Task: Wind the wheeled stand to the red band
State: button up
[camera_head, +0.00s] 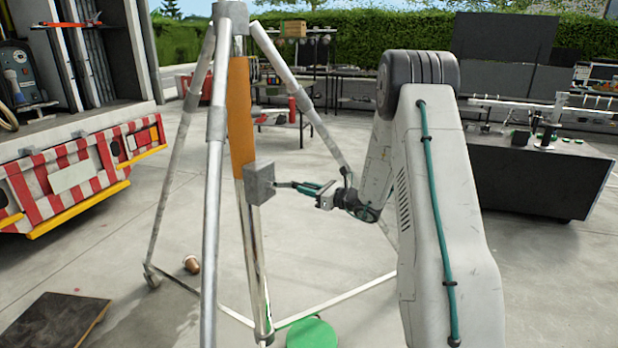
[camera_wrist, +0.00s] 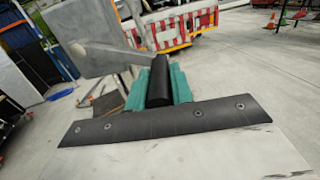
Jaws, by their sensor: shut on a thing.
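The wheeled stand (camera_head: 214,120) is a tall grey tripod with a bright central column. An orange band (camera_head: 240,115) wraps the upper column; I cannot make out a separate red band. A grey winding box (camera_head: 260,183) sits on the column just below the orange. It also shows at the upper left of the wrist view (camera_wrist: 92,53). My gripper (camera_head: 308,188), with green jaws, is right of the box. In the wrist view my gripper (camera_wrist: 159,88) is shut on a black crank handle (camera_wrist: 160,78). A grey crank arm (camera_wrist: 122,57) runs from the box towards it.
A red-and-white striped truck rear (camera_head: 75,175) stands at the left. A dark board (camera_head: 55,322) and a small brown object (camera_head: 191,264) lie on the floor. A green disc (camera_head: 312,333) is near the stand's base. A dark workbench (camera_head: 530,175) stands right.

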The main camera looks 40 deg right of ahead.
jog(key=s+a+f, duration=0.5)
jog(key=a+f, duration=0.2)
jog(key=a, duration=0.3)
jog(key=s+a+r, duration=0.4)
jog(key=a+r, duration=0.3)
jog(key=a, duration=0.3)
jog(key=shift+s+r, duration=0.15)
jog(key=shift+r, duration=0.25)
jog(key=shift+o, duration=0.3)
jog(key=r, duration=0.5)
jog(key=shift+a+r, duration=0.2)
jog(key=shift+r, duration=0.1)
jog(key=r, duration=0.1)
jog(key=d+r, duration=0.1)
jog(key=r, duration=0.3)
jog(key=shift+w+d, duration=0.25)
jog(key=shift+w, duration=0.1)
jog(key=shift+c, duration=0.4)
jog(key=d+r, duration=0.1)
jog(key=w+d+r, duration=0.1)
jog(key=d, duration=0.1)
jog(key=shift+w+d+r, duration=0.1)
jog(key=shift+w+r, duration=0.05)
jog(key=shift+r, duration=0.2)
grip_shut()
jog(key=shift+f, duration=0.35)
jog(key=o, duration=1.1)
grip_release()
